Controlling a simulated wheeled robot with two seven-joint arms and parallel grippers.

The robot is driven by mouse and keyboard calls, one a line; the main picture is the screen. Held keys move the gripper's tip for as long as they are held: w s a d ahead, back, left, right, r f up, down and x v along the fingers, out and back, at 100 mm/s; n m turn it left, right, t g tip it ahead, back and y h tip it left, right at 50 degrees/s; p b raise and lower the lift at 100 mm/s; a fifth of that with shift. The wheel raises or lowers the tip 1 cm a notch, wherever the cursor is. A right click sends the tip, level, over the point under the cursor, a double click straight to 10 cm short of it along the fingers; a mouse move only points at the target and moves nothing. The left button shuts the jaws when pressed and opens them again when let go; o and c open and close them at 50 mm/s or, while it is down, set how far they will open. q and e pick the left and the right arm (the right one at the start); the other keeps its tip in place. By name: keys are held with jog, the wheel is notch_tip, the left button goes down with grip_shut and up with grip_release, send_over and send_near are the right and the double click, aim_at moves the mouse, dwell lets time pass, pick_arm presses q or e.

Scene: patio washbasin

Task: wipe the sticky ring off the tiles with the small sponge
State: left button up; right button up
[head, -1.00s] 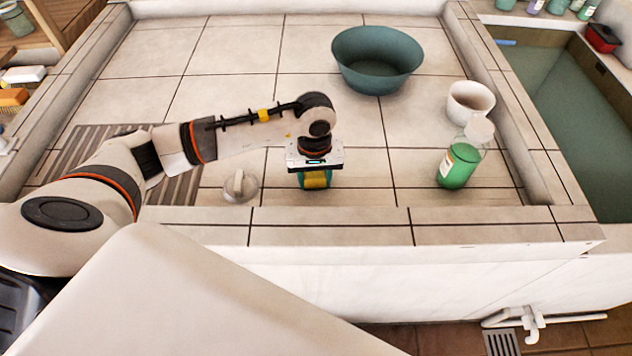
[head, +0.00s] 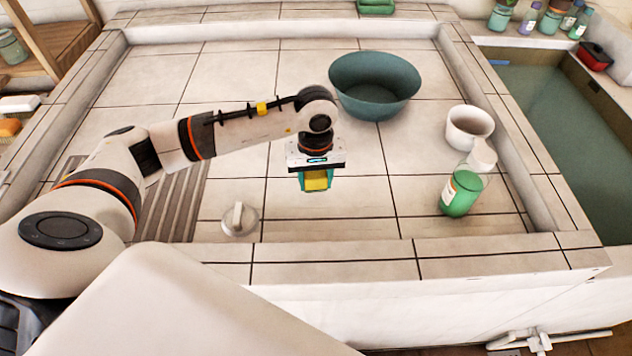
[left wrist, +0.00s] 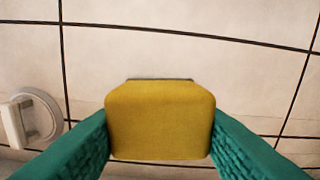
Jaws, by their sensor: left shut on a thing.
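My left gripper (head: 316,184) is shut on a small yellow sponge (head: 315,181), over the tiled basin floor (head: 330,222). In the left wrist view, the yellow sponge (left wrist: 160,120) sits between the two green ribbed fingers, with pale tiles (left wrist: 190,50) and dark grout lines behind it. I cannot tell whether the sponge touches the tiles. I make out no sticky ring on the tiles in either view; the sponge and gripper hide part of them. My right gripper is not in view.
A round lid-like piece with an upright grip (head: 240,218) lies left of the sponge. A teal bowl (head: 374,86), a white cup (head: 468,127) and a green bottle (head: 460,192) stand to the right. A slatted grate (head: 172,205) lies left. Raised tiled edges surround the floor.

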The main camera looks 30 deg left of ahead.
pick_arm(q)
jog(key=shift+w+a+r+p, duration=0.15)
jog(key=shift+r+p, duration=0.2)
jog(key=shift+r, duration=0.55)
jog(key=shift+r+p, duration=0.35)
jog(key=shift+r, duration=0.55)
